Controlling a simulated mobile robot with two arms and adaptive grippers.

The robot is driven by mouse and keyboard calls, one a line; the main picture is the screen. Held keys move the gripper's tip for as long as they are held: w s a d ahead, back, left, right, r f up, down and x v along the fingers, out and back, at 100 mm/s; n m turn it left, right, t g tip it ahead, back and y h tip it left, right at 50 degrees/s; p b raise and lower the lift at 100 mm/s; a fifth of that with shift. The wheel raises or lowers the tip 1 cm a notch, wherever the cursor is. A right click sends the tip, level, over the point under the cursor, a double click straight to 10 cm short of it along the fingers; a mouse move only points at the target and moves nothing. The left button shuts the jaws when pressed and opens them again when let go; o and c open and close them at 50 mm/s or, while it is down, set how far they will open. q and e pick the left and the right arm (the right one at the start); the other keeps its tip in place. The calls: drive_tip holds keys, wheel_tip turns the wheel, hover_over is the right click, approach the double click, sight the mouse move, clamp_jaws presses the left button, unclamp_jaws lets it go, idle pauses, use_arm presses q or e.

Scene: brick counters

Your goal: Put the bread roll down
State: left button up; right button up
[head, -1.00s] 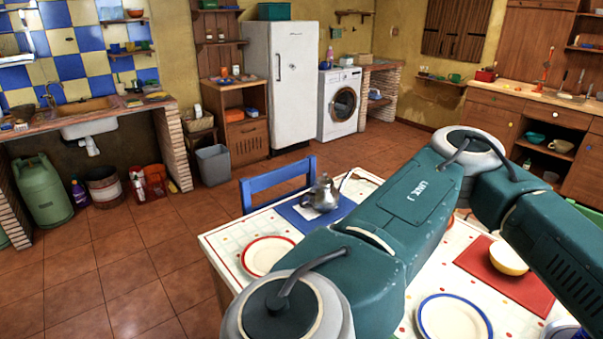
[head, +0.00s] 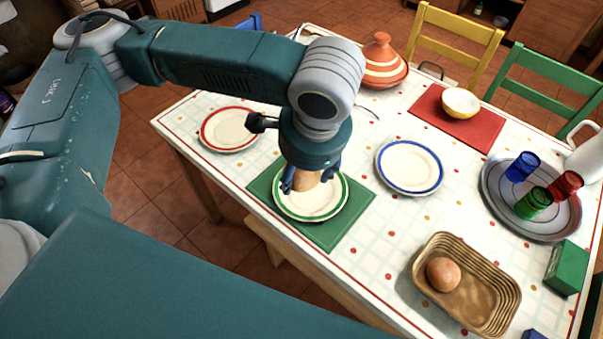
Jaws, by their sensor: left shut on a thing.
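In the head view my left gripper (head: 308,186) points down over a white plate with a green rim (head: 328,206), which lies on a green placemat (head: 345,236). The gripper is shut on a brown bread roll (head: 306,181), partly hidden by the fingers. The roll is over the plate; I cannot tell whether it touches it. Another roll (head: 443,274) lies in a wicker basket (head: 484,295) at the lower right. My right gripper is out of view.
On the table (head: 375,262) are a red-rimmed plate (head: 228,128), a blue-rimmed plate (head: 410,168), a yellow bowl (head: 460,103) on a red mat, a tagine (head: 382,64), a round tray (head: 560,228) with coloured glasses and a green box (head: 567,268). Chairs stand along the far side.

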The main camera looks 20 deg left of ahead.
use_arm(q)
drive_tip(key=w+a+r+m+h+p, duration=0.1)
drive_tip(key=w+m+h+p, duration=0.1)
drive_tip(key=w+m, duration=0.5)
drive_tip(key=w+a+m+h+p, duration=0.1)
drive_tip(key=w+m+h+p, duration=0.1)
drive_tip(key=m, duration=1)
wheel_tip(320, 180, down, 14)
drive_tip(key=shift+f+p, duration=0.25)
drive_tip(key=shift+p, duration=0.75)
wheel_tip(320, 180, down, 5)
drive_tip(key=shift+r+p, duration=0.15)
drive_tip(key=shift+p, duration=0.15)
drive_tip(key=shift+w+f, duration=0.1)
drive_tip(key=shift+f, duration=0.1)
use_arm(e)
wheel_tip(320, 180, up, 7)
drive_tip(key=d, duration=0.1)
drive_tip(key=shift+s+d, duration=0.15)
use_arm(q)
drive_tip(key=shift+f, duration=0.15)
drive_tip(key=o, duration=1)
